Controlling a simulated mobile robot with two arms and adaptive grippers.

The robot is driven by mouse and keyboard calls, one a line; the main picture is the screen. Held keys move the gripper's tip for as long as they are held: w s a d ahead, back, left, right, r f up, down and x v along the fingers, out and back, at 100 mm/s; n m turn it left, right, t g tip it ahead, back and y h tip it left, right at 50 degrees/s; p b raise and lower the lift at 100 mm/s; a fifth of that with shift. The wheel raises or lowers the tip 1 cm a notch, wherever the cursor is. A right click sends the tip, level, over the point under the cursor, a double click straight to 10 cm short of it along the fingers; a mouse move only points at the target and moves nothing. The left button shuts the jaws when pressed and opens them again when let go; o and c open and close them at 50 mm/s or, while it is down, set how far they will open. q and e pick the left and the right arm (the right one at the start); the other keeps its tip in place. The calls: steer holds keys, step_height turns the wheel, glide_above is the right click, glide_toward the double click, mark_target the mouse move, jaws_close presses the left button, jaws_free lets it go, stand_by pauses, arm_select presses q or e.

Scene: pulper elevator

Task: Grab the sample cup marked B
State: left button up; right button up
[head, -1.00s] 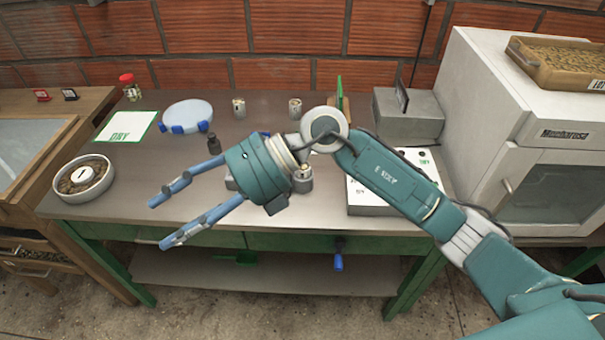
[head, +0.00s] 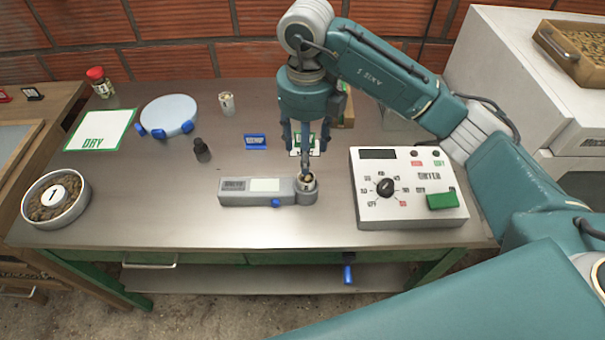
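A small pale sample cup (head: 227,104) stands upright at the back of the steel bench. Its mark is too small to read. A small round cup-like piece (head: 306,183) sits at the right end of a grey bench device (head: 247,190); no letter is readable on it. My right gripper (head: 306,150) points down just above and behind that round end. The second cup seen at the back earlier is not visible; my gripper and arm cover that area. My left gripper is out of view.
A white control box (head: 407,212) with a dial stands right of the device. The front strip is clear.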

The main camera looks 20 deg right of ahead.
mark_target(307, 177)
steer(key=f, duration=0.1)
steer(key=s+f, duration=0.1)
steer(key=f, duration=0.1)
steer(key=shift+f+p, duration=0.1)
steer(key=shift+p, duration=0.25)
steer(key=shift+w+f, duration=0.15)
steer(key=shift+f, duration=0.15)
step_height(307, 177, down, 4)
steer(key=shift+f+p, duration=0.2)
steer(key=shift+p, duration=1)
steer(key=shift+f, duration=0.4)
steer(key=shift+w, duration=0.1)
steer(key=shift+c, duration=0.8)
steer(key=c, duration=1.1)
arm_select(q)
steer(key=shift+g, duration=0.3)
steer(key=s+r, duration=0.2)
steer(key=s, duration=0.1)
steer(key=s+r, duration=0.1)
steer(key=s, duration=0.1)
